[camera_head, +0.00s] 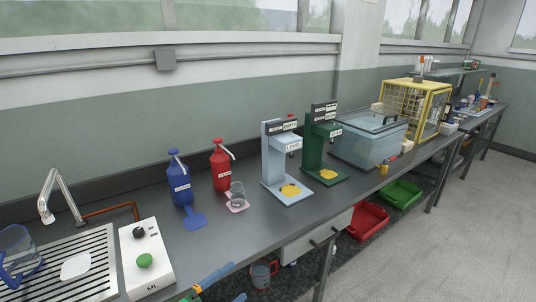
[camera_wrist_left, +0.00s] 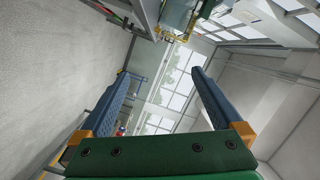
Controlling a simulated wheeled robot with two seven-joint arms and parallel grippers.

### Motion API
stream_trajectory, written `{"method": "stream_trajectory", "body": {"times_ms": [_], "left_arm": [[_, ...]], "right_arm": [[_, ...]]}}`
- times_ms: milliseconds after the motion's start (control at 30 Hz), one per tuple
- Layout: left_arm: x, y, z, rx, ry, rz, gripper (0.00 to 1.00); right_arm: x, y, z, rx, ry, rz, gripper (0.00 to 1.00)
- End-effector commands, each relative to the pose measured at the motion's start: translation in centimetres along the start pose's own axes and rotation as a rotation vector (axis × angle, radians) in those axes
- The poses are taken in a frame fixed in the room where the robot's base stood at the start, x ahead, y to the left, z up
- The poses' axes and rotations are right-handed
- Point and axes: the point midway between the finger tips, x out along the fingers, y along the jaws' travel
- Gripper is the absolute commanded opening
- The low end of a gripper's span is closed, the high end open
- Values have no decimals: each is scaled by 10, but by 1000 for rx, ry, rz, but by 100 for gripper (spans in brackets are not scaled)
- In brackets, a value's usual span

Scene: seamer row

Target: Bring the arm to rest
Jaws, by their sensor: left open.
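My left gripper (camera_head: 225,279) shows at the bottom edge of the head view, low in front of the bench's front edge. Nothing is between the fingers but the distant room. My right gripper is in neither view.
The grey bench (camera_head: 240,228) runs away to the right. Blue (camera_head: 180,185) and red (camera_head: 221,168) pump bottles, a glass (camera_head: 237,194) and two stands are farther back. Floor at right is clear.

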Motion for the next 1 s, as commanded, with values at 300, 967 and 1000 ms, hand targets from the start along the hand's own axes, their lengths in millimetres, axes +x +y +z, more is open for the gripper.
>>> {"method": "stream_trajectory", "body": {"times_ms": [300, 967, 1000], "left_arm": [[-134, 214, 95, -734, -798, 107, 100], [-332, 407, -8, -1276, -1522, 398, 100], [-331, 407, -8, -1276, -1521, 397, 100]], "right_arm": [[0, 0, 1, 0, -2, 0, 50], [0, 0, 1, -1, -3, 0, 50], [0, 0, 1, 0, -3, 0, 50]]}}
